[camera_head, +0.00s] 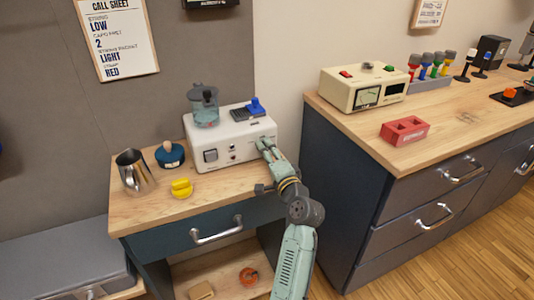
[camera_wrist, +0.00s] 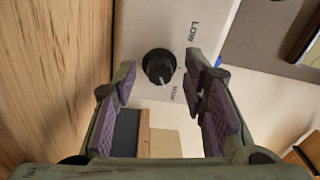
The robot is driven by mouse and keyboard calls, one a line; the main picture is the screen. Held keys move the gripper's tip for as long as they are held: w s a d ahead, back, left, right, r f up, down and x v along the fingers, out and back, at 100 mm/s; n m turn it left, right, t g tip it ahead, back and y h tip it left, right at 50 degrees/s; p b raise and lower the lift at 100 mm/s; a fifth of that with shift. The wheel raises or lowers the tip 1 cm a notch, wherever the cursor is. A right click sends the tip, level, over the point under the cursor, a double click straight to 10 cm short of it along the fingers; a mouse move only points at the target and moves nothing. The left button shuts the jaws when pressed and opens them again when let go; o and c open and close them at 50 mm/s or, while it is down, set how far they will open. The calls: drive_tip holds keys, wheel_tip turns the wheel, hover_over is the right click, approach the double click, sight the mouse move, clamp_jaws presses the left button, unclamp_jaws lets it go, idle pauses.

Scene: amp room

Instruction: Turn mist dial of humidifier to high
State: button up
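The humidifier (camera_head: 225,150) appears to be the white box with a clear tank (camera_head: 204,106) on top, standing on the small wooden-topped cabinet. In the wrist view, its black round dial (camera_wrist: 158,66) sits on the white face (camera_wrist: 150,25), with a light pointer mark on its lower part. "LOW" (camera_wrist: 194,30) is printed to the dial's upper right; a second label (camera_wrist: 175,93), partly legible, lies below it. My gripper (camera_wrist: 161,80) is open and empty, its purple-padded fingers on either side of the dial. In the head view my gripper (camera_head: 264,147) is at the box's right front and hides the dial.
A metal pitcher (camera_head: 135,171), blue round item (camera_head: 170,155) and yellow object (camera_head: 181,188) stand left of the box. A call sheet (camera_head: 118,40) hangs behind.

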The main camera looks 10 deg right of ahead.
drive_tip(key=v, duration=1.2)
idle(0.3)
